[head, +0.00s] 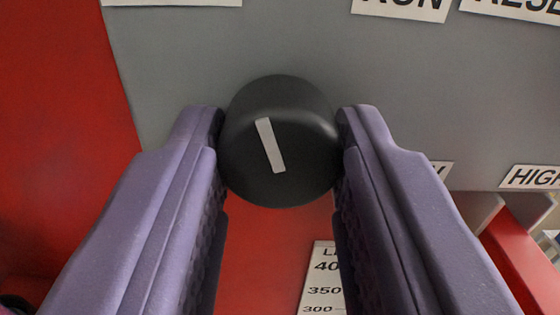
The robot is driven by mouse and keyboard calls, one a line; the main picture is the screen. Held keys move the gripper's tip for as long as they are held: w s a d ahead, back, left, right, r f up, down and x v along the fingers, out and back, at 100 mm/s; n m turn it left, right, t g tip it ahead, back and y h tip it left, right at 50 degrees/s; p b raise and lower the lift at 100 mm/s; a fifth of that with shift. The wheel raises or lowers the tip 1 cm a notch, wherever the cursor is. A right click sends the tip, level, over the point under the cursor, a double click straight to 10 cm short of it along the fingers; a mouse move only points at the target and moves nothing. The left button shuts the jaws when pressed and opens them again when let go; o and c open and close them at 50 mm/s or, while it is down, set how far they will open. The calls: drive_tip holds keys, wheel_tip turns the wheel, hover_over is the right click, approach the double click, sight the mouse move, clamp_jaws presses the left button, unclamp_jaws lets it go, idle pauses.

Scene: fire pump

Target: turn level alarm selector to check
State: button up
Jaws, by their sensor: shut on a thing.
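A round black selector knob (300,178) with a white pointer mark sits in the middle of the head view, on a grey panel (270,45). The white mark leans, its upper end a little left of its lower end. My gripper (280,145) has one purple finger on each side of the knob, and it is shut on the knob. Labels around the knob are cut off or partly hidden, so I cannot read which one names a check position.
White labels reading in part "RUN" (400,8) and "RESE" (515,12) stand at the top right. A "HIGH" label (532,177) is at the right edge. A level scale (322,280) shows below the knob. Red surface (55,100) fills the left side.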

drive_tip(key=shift+d+f+n+b, duration=0.15)
drive_tip(key=shift+n+b, duration=0.25)
drive_tip(key=shift+n, duration=1.8)
drive_tip(key=o, duration=1)
drive_tip(key=shift+o, duration=0.2)
drive_tip(key=s+b, duration=0.2)
drive_tip(key=s, duration=0.5)
drive_tip(key=shift+s, duration=0.4)
